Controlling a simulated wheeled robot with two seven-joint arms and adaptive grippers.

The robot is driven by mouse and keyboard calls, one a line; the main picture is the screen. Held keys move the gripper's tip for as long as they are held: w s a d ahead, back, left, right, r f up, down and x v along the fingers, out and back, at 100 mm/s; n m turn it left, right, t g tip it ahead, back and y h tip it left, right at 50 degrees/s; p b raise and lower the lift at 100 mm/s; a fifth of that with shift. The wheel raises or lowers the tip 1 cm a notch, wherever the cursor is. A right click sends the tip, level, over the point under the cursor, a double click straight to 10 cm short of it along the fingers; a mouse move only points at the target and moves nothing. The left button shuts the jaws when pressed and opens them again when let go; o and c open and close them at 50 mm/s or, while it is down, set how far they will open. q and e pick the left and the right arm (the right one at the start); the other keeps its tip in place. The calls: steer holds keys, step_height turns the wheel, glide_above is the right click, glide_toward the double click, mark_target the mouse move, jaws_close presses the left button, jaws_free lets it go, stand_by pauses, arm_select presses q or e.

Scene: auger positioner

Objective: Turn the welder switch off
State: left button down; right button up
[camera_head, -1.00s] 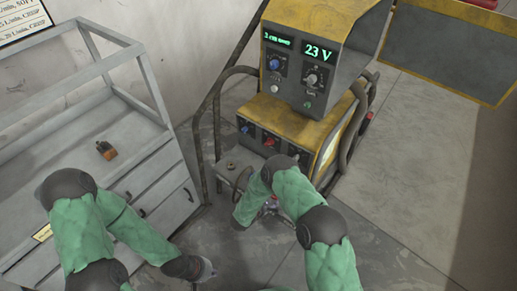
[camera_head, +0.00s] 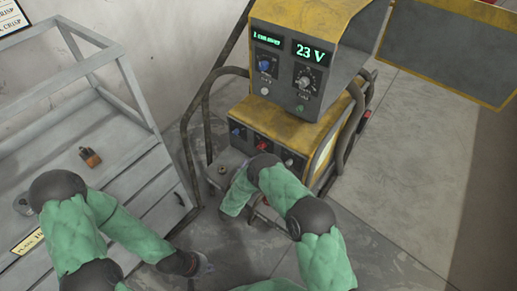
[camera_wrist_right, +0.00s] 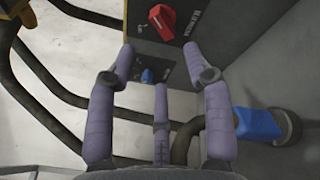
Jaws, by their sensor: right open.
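The welder (camera_head: 318,128) is a yellow and grey machine with a lit "23 V" display. On its lower front panel is a red switch (camera_head: 262,144), which also shows large in the right wrist view (camera_wrist_right: 162,22). My right gripper (camera_wrist_right: 159,50) is open and empty, its fingers spread just below the red switch and apart from it.
A blue knob (camera_wrist_right: 147,76) sits below the red switch, and a blue connector (camera_wrist_right: 255,122) with a cable is to the right. Bent tube rails (camera_head: 192,125) flank the welder. A grey cabinet (camera_head: 150,185) with a small brown object (camera_head: 90,157) stands left.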

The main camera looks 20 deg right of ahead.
mark_target(259, 147)
steer(key=b+x, duration=0.2)
steer(key=x, duration=0.7)
steer(key=shift+w+d+b, duration=0.1)
steer(key=shift+d+b, duration=0.1)
steer(key=shift+b, duration=0.15)
jaws_close()
